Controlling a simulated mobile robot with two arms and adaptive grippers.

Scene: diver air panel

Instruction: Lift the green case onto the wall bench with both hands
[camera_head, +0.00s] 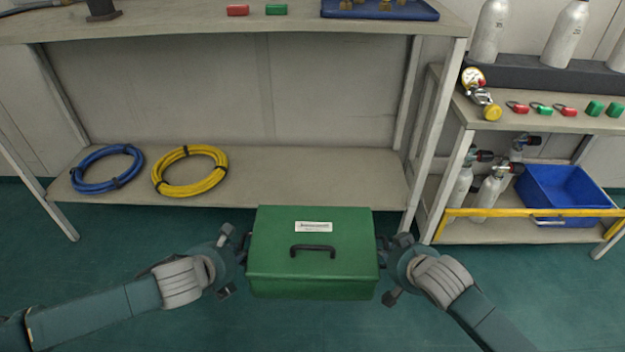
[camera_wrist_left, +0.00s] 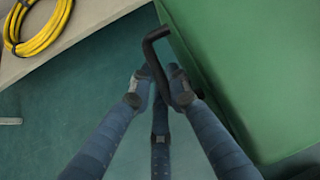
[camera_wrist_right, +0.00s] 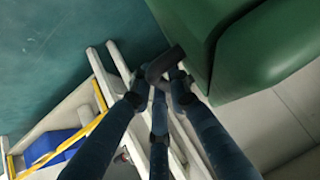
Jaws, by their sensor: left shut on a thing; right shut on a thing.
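The green case (camera_head: 312,270) has a dark top handle and a white label, and it is in the middle of the head view, between my two grippers. My left gripper (camera_head: 240,250) is shut on the black side handle at the case's left end; the left wrist view shows that handle (camera_wrist_left: 154,62) between the fingertips. My right gripper (camera_head: 388,248) is shut on the side handle at the right end, also seen in the right wrist view (camera_wrist_right: 163,66). The case looks roughly level and clear of the floor. The wall bench (camera_head: 200,28) stands behind it, its top higher in the picture.
A red block (camera_head: 238,10), a green block (camera_head: 276,9) and a blue tray (camera_head: 380,10) lie on the bench top. Blue hose (camera_head: 84,180) and yellow hose (camera_head: 165,186) coils lie on its lower shelf. A side rack (camera_head: 465,112) with cylinders and a blue bin (camera_head: 565,190) stands at right.

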